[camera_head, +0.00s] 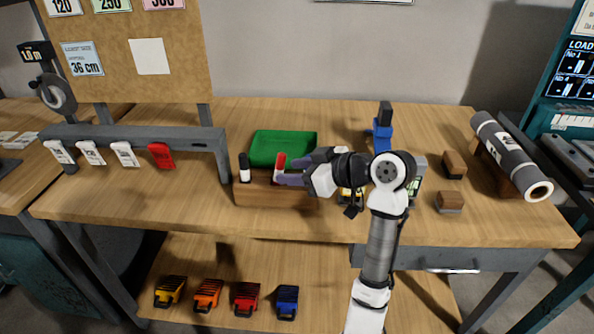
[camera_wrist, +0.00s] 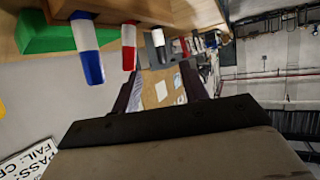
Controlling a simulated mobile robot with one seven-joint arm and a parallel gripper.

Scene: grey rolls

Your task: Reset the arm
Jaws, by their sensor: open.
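My arm reaches up from the bottom of the head view and bends left over the table. My gripper (camera_head: 287,177) points left above a wooden block (camera_head: 262,196) that has markers standing in it. Its fingers are spread with nothing seen between them in the wrist view (camera_wrist: 165,88). A red-and-white marker (camera_head: 279,165) stands right by the fingertips; I cannot tell whether they touch. A black-and-white marker (camera_head: 244,168) stands at the block's left end. My forearm hides part of the block's right side and the table behind it.
A green tray (camera_head: 284,138) lies behind the block. A blue clamp-like tool (camera_head: 383,128), small wooden blocks (camera_head: 454,163) and a grey roll (camera_head: 510,155) are to the right. A grey rack (camera_head: 150,138) with hanging tags stands left. Coloured tools (camera_head: 246,297) lie on the lower shelf.

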